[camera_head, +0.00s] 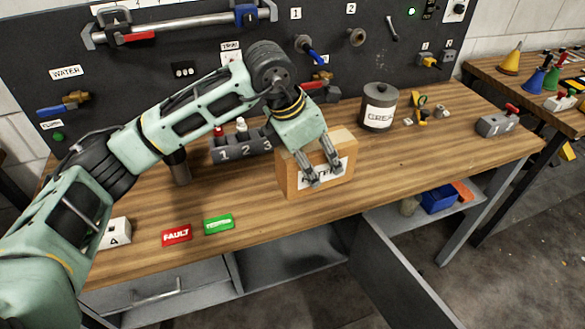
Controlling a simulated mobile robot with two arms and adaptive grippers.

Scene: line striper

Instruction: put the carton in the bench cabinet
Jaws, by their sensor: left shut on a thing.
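The carton (291,182) is a tan box with a white label on its front, upright at the middle of the wooden bench top. My left gripper (324,176) reaches it from the upper left and is shut on it; its fingers cover part of the label. Whether the carton touches the bench is hard to tell. The bench cabinet (290,268) is under the bench top, its grey door (402,272) swung open toward the front right. Its inside is partly hidden by the bench edge. My right gripper is not in view.
A grey GREASE can (379,108) stands right of the carton, and a numbered holder (238,146) behind left. Red FAULT (177,235) and green (219,224) tags lie front left. A drawer (160,285) is left of the cabinet; a blue bin (438,200) sits on the right shelf.

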